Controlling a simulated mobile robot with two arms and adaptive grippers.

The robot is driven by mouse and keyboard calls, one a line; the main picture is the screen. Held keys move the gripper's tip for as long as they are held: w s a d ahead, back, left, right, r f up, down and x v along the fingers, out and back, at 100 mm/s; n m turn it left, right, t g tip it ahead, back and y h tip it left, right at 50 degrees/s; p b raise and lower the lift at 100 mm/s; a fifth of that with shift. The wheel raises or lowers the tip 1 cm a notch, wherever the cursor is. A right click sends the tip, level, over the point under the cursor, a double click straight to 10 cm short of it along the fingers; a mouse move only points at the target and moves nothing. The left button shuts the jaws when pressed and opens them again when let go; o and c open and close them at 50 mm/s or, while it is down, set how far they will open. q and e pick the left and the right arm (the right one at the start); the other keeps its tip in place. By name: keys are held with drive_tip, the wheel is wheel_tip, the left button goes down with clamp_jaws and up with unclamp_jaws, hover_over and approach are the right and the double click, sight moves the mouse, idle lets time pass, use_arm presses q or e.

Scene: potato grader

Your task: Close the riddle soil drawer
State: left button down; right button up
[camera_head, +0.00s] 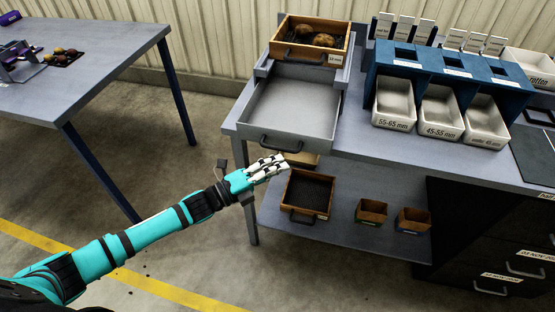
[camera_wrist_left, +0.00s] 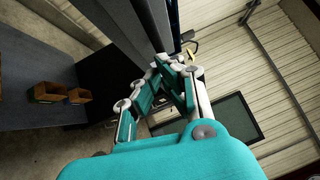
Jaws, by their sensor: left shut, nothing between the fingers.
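The riddle soil drawer (camera_head: 290,105) is a grey, empty tray. It is pulled well out of its housing toward the front edge of the bench in the head view. Its dark handle (camera_head: 280,144) is on the front wall. My left gripper (camera_head: 283,162) is shut and empty, just in front of and below the handle in the picture. I cannot tell whether it touches the drawer front. In the left wrist view the gripper's fingers (camera_wrist_left: 175,68) are together. My right gripper is not in view.
A wooden riddle (camera_head: 318,44) holding potatoes sits above the drawer housing. A blue grader (camera_head: 430,68) with white bins stands to the right on the bench. Wooden boxes (camera_head: 307,190) lie on the lower shelf. Another table (camera_head: 85,65) stands left, with open floor between.

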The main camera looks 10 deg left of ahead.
sight(284, 144)
use_arm(q)
drive_tip(key=shift+w+r, duration=0.1)
drive_tip(key=shift+w, duration=0.35)
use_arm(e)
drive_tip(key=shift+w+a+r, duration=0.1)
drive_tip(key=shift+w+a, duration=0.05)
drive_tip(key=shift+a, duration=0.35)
use_arm(q)
drive_tip(key=w+b, duration=0.3)
drive_tip(key=w, duration=0.2)
drive_tip(key=w+b, duration=0.2)
drive_tip(key=shift+w+d+f+b, duration=0.15)
drive_tip(key=shift+w+f+b, duration=0.1)
drive_tip(key=shift+w+b, duration=0.15)
drive_tip(key=shift+w, duration=0.4)
drive_tip(key=shift+r, duration=0.3)
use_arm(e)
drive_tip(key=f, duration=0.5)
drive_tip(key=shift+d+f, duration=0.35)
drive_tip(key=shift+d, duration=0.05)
